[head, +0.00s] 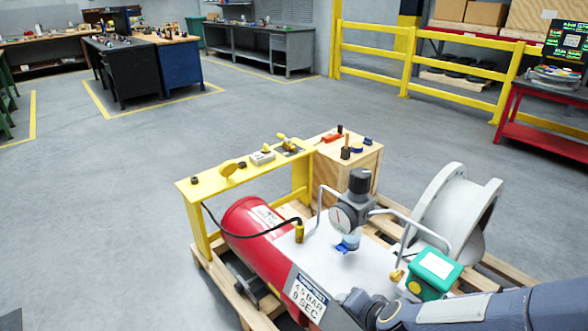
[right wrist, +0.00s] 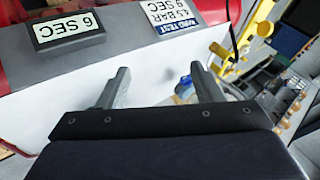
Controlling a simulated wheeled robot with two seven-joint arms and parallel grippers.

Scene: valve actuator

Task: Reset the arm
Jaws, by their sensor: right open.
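The valve actuator rig stands on a wooden pallet (head: 236,293) in the head view. It has a red cylinder (head: 248,222), a white top plate (head: 300,252), a grey regulator (head: 358,200) with a round gauge (head: 341,219), and a blue handle (head: 348,243). A sign (head: 308,297) reads 4.5 BAR, 9 SEC. My right gripper (head: 350,298) is at the plate's near end, beside the sign. In the right wrist view its fingers (right wrist: 160,88) are apart and empty over the white plate. A display (right wrist: 68,29) there reads 6 SEC. My left gripper is out of view.
A yellow frame (head: 248,174) carrying small valves stands at the rig's left. A wooden box (head: 350,170) is behind it. A green box (head: 434,273) and a large grey flange (head: 452,216) are at the right. The floor at the left is clear.

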